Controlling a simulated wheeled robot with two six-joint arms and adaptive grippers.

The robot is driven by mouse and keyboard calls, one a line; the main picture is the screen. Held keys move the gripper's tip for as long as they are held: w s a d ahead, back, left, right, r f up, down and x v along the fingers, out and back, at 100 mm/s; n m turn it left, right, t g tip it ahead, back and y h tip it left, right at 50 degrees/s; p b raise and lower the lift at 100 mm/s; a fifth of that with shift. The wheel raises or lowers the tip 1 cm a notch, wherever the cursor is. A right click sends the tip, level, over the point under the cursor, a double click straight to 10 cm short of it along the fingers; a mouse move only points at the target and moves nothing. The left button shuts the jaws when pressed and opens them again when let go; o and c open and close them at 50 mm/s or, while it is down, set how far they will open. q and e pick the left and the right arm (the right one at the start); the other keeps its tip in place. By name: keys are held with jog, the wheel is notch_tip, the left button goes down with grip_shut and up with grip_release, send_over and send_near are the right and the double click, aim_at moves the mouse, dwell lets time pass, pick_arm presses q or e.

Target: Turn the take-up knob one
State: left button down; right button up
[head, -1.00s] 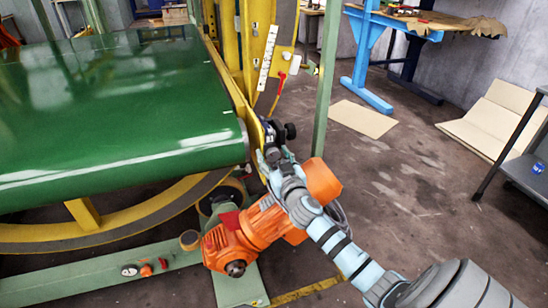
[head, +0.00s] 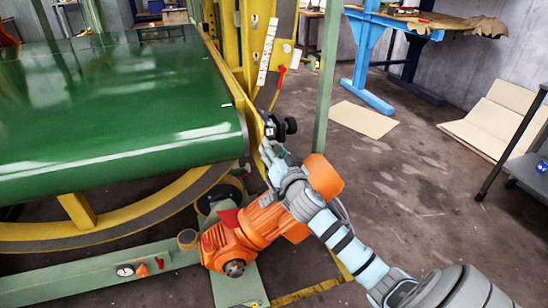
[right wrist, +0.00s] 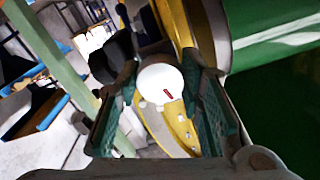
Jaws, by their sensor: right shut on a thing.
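My right gripper (head: 269,150) reaches to the yellow frame at the near right corner of the green belt. In the right wrist view its two green-padded fingers (right wrist: 160,104) stand on either side of a round white face with a small red mark, which I take to be the take-up knob (right wrist: 158,82). The gripper is shut on it. In the head view the fingers hide most of this knob. A black knob-like part (head: 290,125) sticks out just beyond the fingertips. My left gripper is not in view.
The green belt (head: 110,110) lies left of the gripper. An orange motor (head: 235,240) sits below my arm. A green post (head: 326,80) stands close on the right. A blue workbench (head: 366,60) is farther back. Open floor (head: 400,210) lies to the right.

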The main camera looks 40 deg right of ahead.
jog(key=o, duration=1.2)
jog(key=shift+s, duration=0.1)
jog(key=v, duration=1.2)
